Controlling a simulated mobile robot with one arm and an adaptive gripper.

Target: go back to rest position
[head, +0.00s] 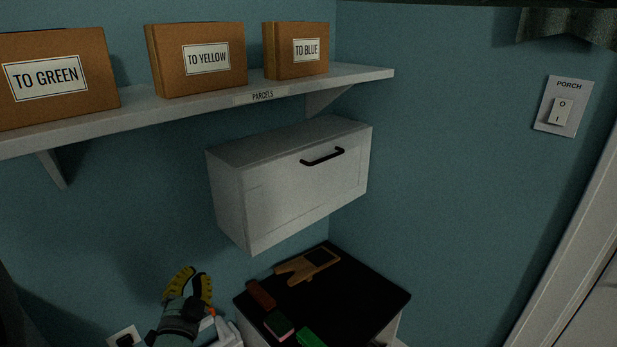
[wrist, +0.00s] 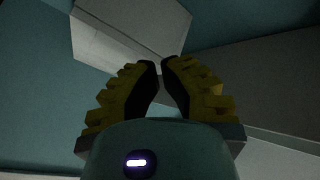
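My gripper (head: 194,272) is at the lower left of the head view, pointing upward. It has yellow ribbed fingers with dark inner pads. It is below and to the left of the white wall cabinet (head: 305,195), apart from it. In the wrist view my gripper (wrist: 160,62) has its fingertips almost together, with only a narrow gap and nothing held between them.
A shelf (head: 215,105) above carries boxes labelled TO GREEN (head: 60,78), TO YELLOW (head: 205,60) and TO BLUE (head: 300,50). A black-topped unit (head: 360,300) at lower right holds several small items. A PORCH switch (head: 562,108) is on the right wall.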

